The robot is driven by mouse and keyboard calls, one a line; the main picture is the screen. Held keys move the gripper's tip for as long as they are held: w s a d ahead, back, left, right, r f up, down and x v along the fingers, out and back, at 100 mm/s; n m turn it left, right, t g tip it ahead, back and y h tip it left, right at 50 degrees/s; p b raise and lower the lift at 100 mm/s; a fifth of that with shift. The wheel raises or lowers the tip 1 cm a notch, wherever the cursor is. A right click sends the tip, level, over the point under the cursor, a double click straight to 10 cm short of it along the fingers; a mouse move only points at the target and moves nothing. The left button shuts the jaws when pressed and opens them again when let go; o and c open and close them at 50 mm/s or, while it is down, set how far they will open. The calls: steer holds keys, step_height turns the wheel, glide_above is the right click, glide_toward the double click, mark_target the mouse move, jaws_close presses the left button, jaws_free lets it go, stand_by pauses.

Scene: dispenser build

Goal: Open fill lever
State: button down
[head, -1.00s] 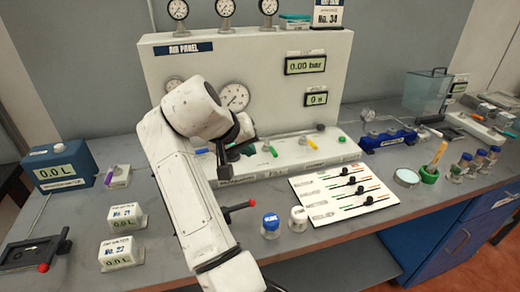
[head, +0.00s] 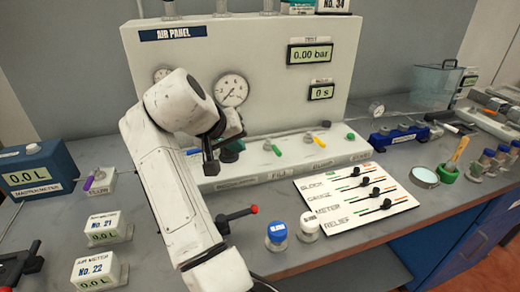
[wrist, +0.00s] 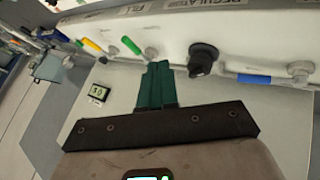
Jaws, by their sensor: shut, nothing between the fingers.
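The air panel (head: 240,50) stands on the bench with a row of valves along its base ledge. The fill lever has a green handle (head: 272,149) above the FILL label; in the wrist view the green handle (wrist: 131,45) points obliquely from its metal pivot (wrist: 150,53). In the wrist view my gripper's dark green fingers (wrist: 158,66) are shut and empty, with tips close to the pivot and handle. I cannot tell whether they touch.
The black regulator knob (wrist: 203,59) and a blue lever (wrist: 254,79) are close on one side of the fingers, a yellow handle (wrist: 92,45) on the other. Blue-capped (head: 276,230) and white-capped (head: 309,223) jars stand in front, beside a white slider board (head: 355,198).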

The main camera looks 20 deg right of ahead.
mark_target(274, 147)
steer(key=x, duration=1)
steer(key=shift+s, duration=0.1)
steer(key=shift+d+r+p, duration=0.2)
steer(key=shift+d+p, duration=0.1)
steer(key=shift+d, duration=0.3)
steer(key=shift+d+r+p, duration=0.15)
steer(key=shift+d+p, duration=0.1)
steer(key=shift+d, duration=1.05)
steer(key=shift+d+r+p, duration=0.1)
steer(key=shift+r+p, duration=0.05)
steer(key=shift+p, duration=0.25)
steer(key=shift+d+n+p, duration=0.15)
steer(key=shift+n+p, duration=0.15)
steer(key=shift+p, duration=0.05)
